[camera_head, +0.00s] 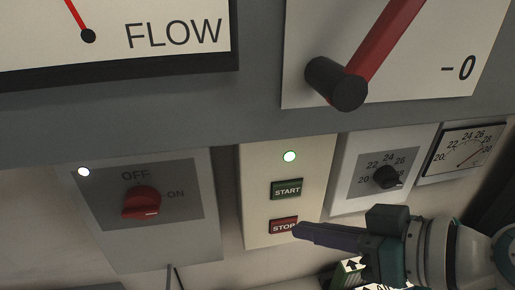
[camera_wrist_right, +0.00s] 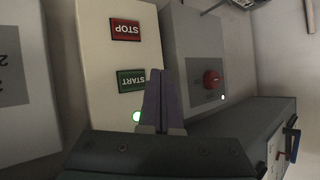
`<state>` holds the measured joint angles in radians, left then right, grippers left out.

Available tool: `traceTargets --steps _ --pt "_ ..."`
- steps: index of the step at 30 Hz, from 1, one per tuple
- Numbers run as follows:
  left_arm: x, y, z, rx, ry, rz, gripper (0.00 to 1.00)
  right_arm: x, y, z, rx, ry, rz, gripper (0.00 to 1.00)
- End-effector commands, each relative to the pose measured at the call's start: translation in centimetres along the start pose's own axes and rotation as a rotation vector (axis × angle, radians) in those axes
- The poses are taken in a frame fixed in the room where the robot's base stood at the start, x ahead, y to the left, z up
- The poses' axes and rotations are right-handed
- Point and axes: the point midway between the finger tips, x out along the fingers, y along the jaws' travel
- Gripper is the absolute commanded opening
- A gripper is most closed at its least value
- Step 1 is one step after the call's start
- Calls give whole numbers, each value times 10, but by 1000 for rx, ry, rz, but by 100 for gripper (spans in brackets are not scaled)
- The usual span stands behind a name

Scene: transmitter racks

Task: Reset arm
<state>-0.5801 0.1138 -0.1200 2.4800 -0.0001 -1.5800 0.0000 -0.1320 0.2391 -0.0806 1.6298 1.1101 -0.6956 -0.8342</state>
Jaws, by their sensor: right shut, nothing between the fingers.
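My right gripper (camera_head: 298,230) comes in from the lower right in the head view. Its purple fingers are shut and empty. In that view the tips overlap the right edge of the red STOP button (camera_head: 281,226); I cannot tell if they touch it. The green START button (camera_head: 287,189) is just above, with a lit lamp (camera_head: 289,156) over it. In the right wrist view the closed fingers (camera_wrist_right: 157,75) point up beside the START button (camera_wrist_right: 131,80), and the STOP button (camera_wrist_right: 125,29) is clear of them. My left gripper is not in view.
A red rotary switch (camera_head: 141,203) marked OFF and ON is on the left panel. A black knob (camera_head: 386,177) and a small dial gauge (camera_head: 465,151) are at right. A FLOW gauge (camera_head: 160,38) and a red-handled lever (camera_head: 374,50) are above, on the overhanging grey housing (camera_head: 150,110).

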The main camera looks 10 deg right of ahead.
Motion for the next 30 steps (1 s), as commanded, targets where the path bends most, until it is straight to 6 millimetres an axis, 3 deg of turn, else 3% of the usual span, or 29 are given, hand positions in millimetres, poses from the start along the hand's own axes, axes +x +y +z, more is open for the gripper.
traceTargets --steps 4,8,10,13,18,21,30 --pt "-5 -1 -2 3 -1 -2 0 -4 -7 -2 -5 -18 -10 0" --pt "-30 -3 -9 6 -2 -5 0 -31 -45 -2 -28 -153 -52 0" --pt "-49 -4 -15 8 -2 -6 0 -58 -67 1 -31 -278 -43 0" --pt "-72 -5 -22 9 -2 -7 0 -106 -82 5 -5 -461 54 0" --pt "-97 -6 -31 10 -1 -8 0 -184 -79 1 107 -654 316 0" --pt "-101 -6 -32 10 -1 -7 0 -208 -75 -1 158 -693 416 0" --pt "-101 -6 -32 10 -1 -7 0 -214 -74 0 170 -701 441 0"
